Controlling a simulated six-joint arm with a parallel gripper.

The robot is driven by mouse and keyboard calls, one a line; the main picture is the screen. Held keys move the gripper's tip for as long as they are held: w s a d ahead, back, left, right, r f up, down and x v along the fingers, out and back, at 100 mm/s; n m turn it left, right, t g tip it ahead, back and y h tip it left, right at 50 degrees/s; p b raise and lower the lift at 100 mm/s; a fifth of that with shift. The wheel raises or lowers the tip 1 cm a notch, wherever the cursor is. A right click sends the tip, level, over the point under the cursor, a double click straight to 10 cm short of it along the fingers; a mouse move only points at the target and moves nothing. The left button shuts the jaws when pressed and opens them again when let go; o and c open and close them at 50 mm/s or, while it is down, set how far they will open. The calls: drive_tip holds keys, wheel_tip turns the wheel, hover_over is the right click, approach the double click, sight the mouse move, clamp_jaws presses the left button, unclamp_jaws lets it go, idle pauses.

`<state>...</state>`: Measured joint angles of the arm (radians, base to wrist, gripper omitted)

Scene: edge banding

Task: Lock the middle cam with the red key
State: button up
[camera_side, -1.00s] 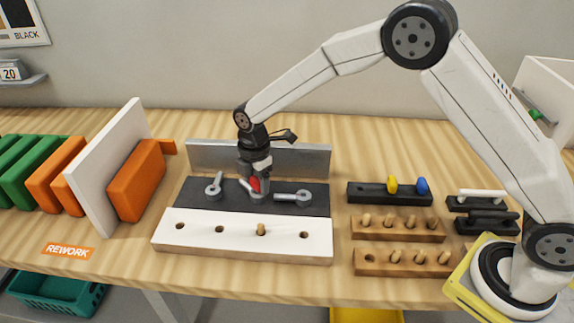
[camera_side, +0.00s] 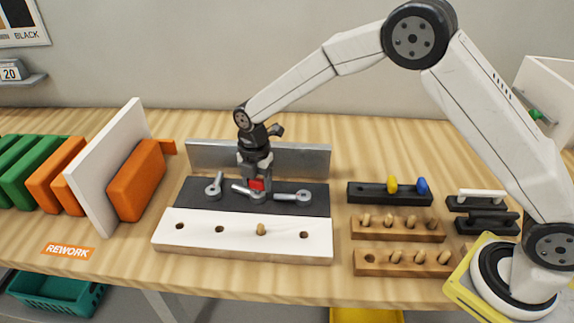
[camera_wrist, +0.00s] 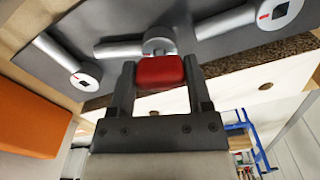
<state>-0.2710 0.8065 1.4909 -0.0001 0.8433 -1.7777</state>
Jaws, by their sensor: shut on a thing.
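My gripper (camera_side: 257,182) is shut on the red key (camera_side: 257,184), low over the middle cam (camera_side: 259,196). In the wrist view the red key (camera_wrist: 160,72) sits between both fingers, its head close against the middle cam (camera_wrist: 158,46). Whether its tip is seated in the cam is hidden. The middle cam's lever (camera_side: 241,189) points left. The left cam (camera_side: 213,190) has its lever angled up and right; the right cam (camera_side: 303,196) has its lever pointing left. All three sit on the dark strip (camera_side: 185,205) behind the white panel (camera_side: 200,244).
One wooden dowel (camera_side: 261,230) stands in the white panel among open holes. A metal fence (camera_side: 315,160) runs behind. Right are the black holder (camera_side: 360,194) with yellow and blue keys and wooden dowel racks (camera_side: 365,236). An orange block (camera_side: 137,180) stands left.

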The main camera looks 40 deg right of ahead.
drive_tip(key=shift+w, duration=0.1)
drive_tip(key=shift+a+n, duration=0.1)
drive_tip(key=shift+n, duration=2.3)
drive_tip(key=shift+r, duration=0.85)
drive_tip(key=shift+r, duration=0.3)
drive_tip(key=shift+r, duration=0.35)
drive_tip(key=shift+r, duration=0.7)
drive_tip(key=shift+r, duration=0.35)
drive_tip(key=shift+r, duration=0.35)
